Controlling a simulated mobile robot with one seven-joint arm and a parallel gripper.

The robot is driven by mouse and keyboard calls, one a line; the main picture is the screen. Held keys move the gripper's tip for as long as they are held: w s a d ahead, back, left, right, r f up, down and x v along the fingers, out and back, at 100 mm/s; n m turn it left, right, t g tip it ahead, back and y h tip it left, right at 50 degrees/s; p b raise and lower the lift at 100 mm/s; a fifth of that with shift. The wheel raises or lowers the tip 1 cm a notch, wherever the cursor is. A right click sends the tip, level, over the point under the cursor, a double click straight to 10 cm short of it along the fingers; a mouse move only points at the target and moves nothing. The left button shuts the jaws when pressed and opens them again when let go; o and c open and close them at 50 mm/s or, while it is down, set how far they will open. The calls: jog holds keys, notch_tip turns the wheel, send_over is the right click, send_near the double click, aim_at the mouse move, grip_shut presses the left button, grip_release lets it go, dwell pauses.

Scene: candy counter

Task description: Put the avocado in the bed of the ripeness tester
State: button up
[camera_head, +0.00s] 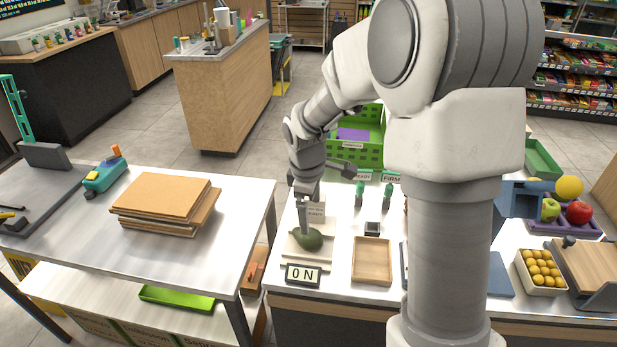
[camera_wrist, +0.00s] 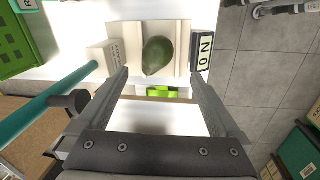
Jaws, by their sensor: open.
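The dark green avocado (camera_head: 308,241) lies on the cream-coloured bed of the ripeness tester (camera_head: 291,250), behind a small sign reading ON. In the wrist view the avocado (camera_wrist: 158,54) rests on the pale tester plate (camera_wrist: 125,38), ahead of the fingertips and in line with the gap between them. My gripper (camera_wrist: 158,76) is open with nothing shut in it. In the head view my gripper (camera_head: 308,226) is just above the avocado and partly hides it. I cannot tell whether a finger touches it.
The ON sign (camera_head: 303,275) stands in front of the tester and a small printed card (camera_head: 316,212) behind. An empty wooden tray (camera_head: 372,262) is to the right. Stacked brown boards (camera_head: 165,200) lie on the left table. A green crate (camera_head: 357,145) stands beyond the counter.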

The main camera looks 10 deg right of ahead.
notch_tip(320, 180, up, 12)
jog(key=s, duration=0.2)
jog(key=s+r+m+t, duration=0.2)
jog(key=s+m, duration=0.4)
jog(key=s, duration=0.4)
jog(key=s+r+m+t, duration=0.2)
jog(key=s+m, duration=0.4)
jog(key=s, duration=0.5)
jog(key=shift+r+y+p, duration=0.35)
jog(key=shift+r+y, duration=0.05)
jog(key=shift+r, duration=0.25)
